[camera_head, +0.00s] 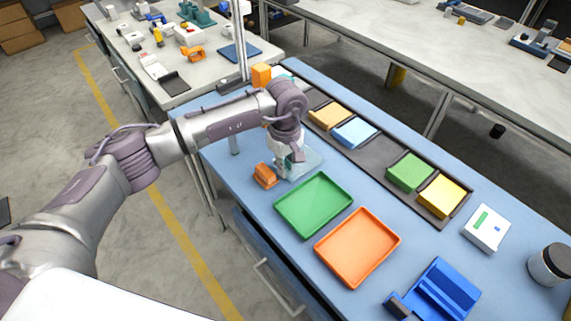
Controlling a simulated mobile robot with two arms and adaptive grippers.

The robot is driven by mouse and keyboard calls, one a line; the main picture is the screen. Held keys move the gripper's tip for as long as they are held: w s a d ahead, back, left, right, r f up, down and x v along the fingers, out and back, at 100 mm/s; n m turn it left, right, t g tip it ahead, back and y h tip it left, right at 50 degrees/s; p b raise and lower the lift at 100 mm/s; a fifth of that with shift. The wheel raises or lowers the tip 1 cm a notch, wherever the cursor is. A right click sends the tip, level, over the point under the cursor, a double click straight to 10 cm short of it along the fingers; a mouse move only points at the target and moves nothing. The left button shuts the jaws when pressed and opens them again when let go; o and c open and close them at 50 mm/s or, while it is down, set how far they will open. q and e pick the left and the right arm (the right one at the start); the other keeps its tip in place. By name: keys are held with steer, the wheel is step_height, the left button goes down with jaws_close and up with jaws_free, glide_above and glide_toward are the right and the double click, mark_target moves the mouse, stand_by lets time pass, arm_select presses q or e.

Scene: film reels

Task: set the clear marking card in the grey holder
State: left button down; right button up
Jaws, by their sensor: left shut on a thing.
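My left gripper (292,158) is low over the blue bench, just behind the green tray, pointing down. It is shut on a see-through, pale sheet, which looks like the clear marking card (311,161). The card's lower part is close to the bench top; I cannot tell whether it touches. The gripper and wrist hide part of it. A long dark grey holder (379,158) lies along the back of the bench, with coloured blocks in it and a bare stretch between the blue and green ones. I cannot tell if this is the task's holder. My right gripper is out of view.
An orange block (265,175) sits left of the gripper. A green tray (314,204) and an orange tray (357,247) lie in front. A blue fixture (441,291), a white box (487,228) and a dark jar (551,264) stand at the right.

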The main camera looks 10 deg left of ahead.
arm_select(q)
steer(key=shift+f, duration=0.1)
steer(key=shift+f, duration=0.15)
steer(key=c, duration=1.5)
jaws_free()
